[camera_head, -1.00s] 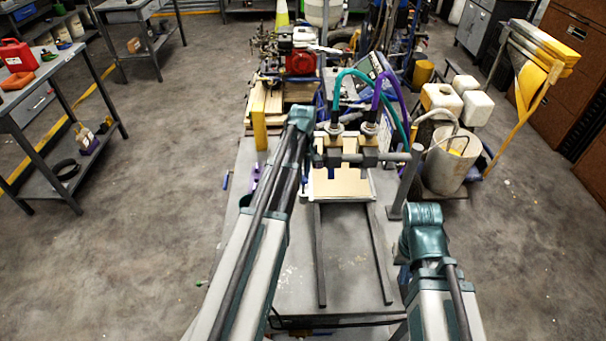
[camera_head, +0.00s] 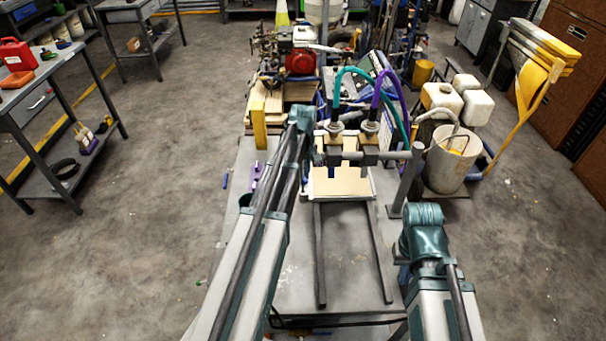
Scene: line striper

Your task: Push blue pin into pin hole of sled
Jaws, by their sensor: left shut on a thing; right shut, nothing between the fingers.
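The sled (camera_head: 397,212) stands on the grey table, with its crossbar and two dark clamps in front of my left gripper. My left arm reaches to the sled's left side. The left gripper (camera_head: 306,152) points down there, mostly hidden by my own wrist. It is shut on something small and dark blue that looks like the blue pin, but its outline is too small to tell. The pin hole cannot be made out.
Two dark rails (camera_head: 319,265) run along the table (camera_head: 345,265) towards me. A yellow block (camera_head: 259,125) stands at the left. A teal hose (camera_head: 345,75) and a purple hose (camera_head: 399,90) arch above the clamps. A white bucket (camera_head: 447,165) stands to the right.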

